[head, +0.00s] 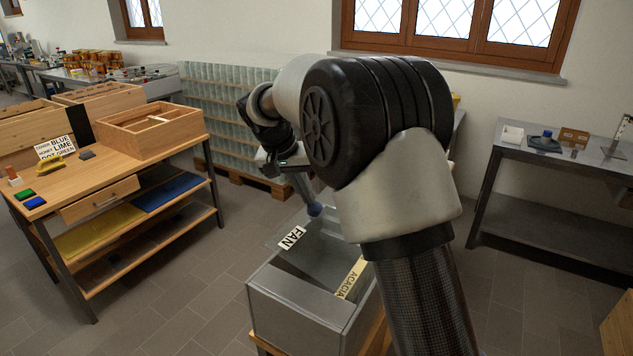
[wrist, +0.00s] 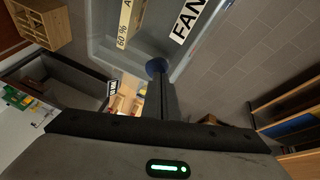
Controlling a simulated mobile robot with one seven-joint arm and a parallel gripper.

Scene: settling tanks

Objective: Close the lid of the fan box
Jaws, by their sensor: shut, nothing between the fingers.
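The fan box is a grey metal box (head: 294,304) in the middle of the head view, open at the top. A white FAN label (head: 291,237) stands at its left rim, on what looks like a thin see-through panel; I cannot tell whether this is the lid. The label also shows at the top of the wrist view (wrist: 187,18). My gripper (head: 315,209) is shut and empty, pointing down near the far part of the box. Its blue tip (wrist: 157,67) appears close to the box wall in the wrist view; contact is unclear. My arm hides the box's right and far parts.
A wooden workbench (head: 110,165) with crates stands left, a grey table (head: 570,165) right. A rack of glass panes (head: 225,110) stands behind. Floor is clear left of the box.

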